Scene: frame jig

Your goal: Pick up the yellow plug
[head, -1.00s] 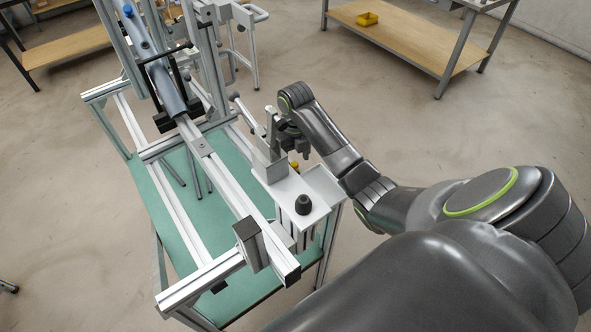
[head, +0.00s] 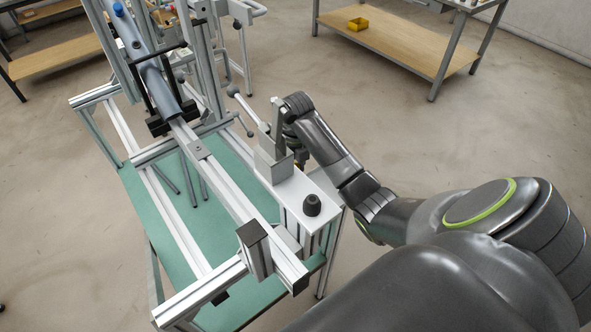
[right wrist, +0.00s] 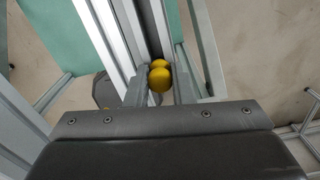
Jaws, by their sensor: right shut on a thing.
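The yellow plug (right wrist: 160,78) shows in the right wrist view as a rounded yellow piece between the two fingers of my right gripper (right wrist: 161,90). The fingers are shut on it. In the head view my right gripper (head: 300,160) is low at the white plate (head: 318,186) on the frame's right side, and the plug is hidden there. I cannot tell whether the plug is clear of the plate. My left gripper is not in view.
A black knob (head: 312,204) stands on the plate's near end. A grey block (head: 271,164) with a lever stands close to the gripper's left. Aluminium rails (head: 228,182) run alongside. A yellow bin (head: 358,24) sits on a far bench shelf.

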